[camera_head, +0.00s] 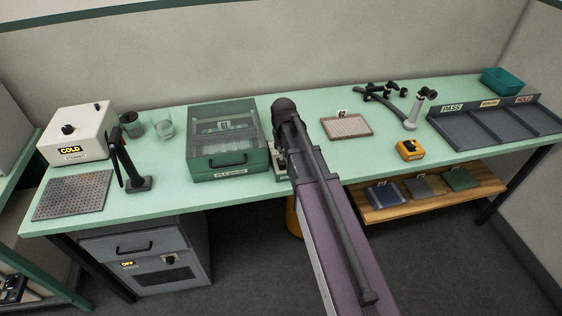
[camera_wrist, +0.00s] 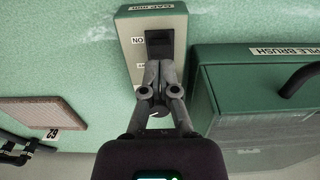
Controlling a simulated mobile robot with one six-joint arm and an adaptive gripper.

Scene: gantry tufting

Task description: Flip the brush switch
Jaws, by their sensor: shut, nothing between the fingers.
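A small switch box (camera_wrist: 128,35) with a green-grey top stands beside the green cabinet marked PILE BRUSH (camera_wrist: 230,100). It carries a black rocker switch (camera_wrist: 159,40) with an ON label beside it and a second label partly hidden. In the wrist view my gripper (camera_wrist: 158,66) is shut and empty, its fingertips at the lower end of the rocker; I cannot tell whether they touch it. In the head view my arm covers the gripper and most of the switch box; the PILE BRUSH cabinet (camera_head: 228,162) shows just left of it.
A tufted sample (camera_head: 347,127) lies right of my arm, with a yellow device (camera_head: 410,150) and a dark sorting tray (camera_head: 475,128) farther right. A white box marked COLD (camera_head: 75,130) and a black post stand (camera_head: 138,184) are at the left. The bench front middle is clear.

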